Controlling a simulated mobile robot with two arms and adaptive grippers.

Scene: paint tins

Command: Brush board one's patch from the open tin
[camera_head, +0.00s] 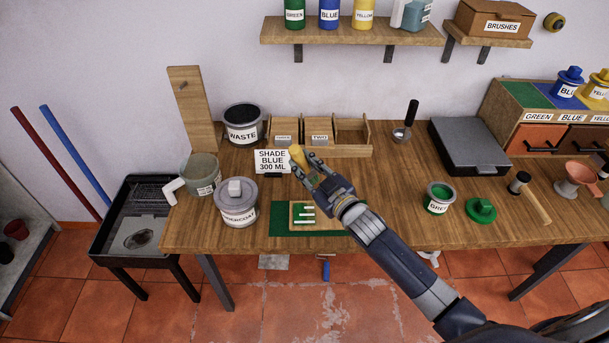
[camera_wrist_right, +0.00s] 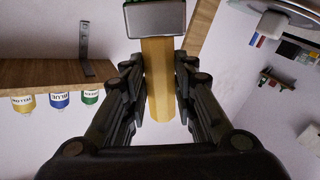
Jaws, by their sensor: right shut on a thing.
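My right gripper (camera_head: 309,174) is shut on a brush with a yellow wooden handle (camera_head: 297,155), held above the table in front of the shade card. In the right wrist view the handle (camera_wrist_right: 158,80) runs between both fingers to a metal ferrule (camera_wrist_right: 155,18); the bristle end is not clear. The open green tin (camera_head: 438,199) stands right of the gripper with green paint inside. I cannot tell which board is board one. My left gripper is out of view.
A green lid (camera_head: 481,210) and a mallet (camera_head: 534,203) lie right of the tin. The undercoat tin (camera_head: 237,207), a grey jug (camera_head: 203,176) and the waste tin (camera_head: 242,126) stand left. Slots marked with numbers (camera_head: 319,130) stand behind. Table between mat and tin is clear.

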